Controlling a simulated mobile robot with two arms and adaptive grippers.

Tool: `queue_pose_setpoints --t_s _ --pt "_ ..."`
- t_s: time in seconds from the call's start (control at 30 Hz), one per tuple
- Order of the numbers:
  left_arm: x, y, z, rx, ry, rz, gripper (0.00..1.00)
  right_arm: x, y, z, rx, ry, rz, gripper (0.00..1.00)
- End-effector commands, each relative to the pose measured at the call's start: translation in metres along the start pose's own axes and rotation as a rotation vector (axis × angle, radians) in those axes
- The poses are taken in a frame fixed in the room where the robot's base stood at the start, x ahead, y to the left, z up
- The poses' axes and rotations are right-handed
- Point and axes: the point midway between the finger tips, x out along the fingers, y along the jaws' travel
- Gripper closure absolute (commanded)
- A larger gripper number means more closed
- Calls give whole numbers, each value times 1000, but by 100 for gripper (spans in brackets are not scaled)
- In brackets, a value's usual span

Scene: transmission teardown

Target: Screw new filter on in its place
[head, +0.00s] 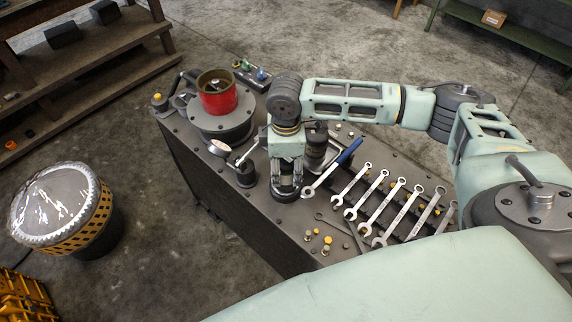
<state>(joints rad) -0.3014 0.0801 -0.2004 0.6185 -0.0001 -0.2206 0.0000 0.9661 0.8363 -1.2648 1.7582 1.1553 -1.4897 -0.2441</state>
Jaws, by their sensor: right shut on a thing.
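My right gripper (287,181) points straight down at the front left of the dark workbench top (205,165). Its fingers are closed around a dark round piece (286,196) low at the bench surface. The fingers hide most of this piece, and I cannot tell for sure whether it is the new filter or how it is seated. A dark cylinder (316,142) stands just behind and right of the gripper, partly hidden by it. My left gripper is not in view.
A red can (217,97) sits on a round flange at the back left. A gauge (220,148) stands left of the gripper. A blue-handled wrench (348,152) and several spanners (384,212) lie to the right. A drum (62,204) stands on the floor.

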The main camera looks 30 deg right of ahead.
Motion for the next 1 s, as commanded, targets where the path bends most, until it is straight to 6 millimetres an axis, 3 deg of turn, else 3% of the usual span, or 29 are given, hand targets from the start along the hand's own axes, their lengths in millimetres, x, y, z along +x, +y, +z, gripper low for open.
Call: queue_pose_setpoints --t_s 1.0 --pt "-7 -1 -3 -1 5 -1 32 5 1 0 0 1 2 92"
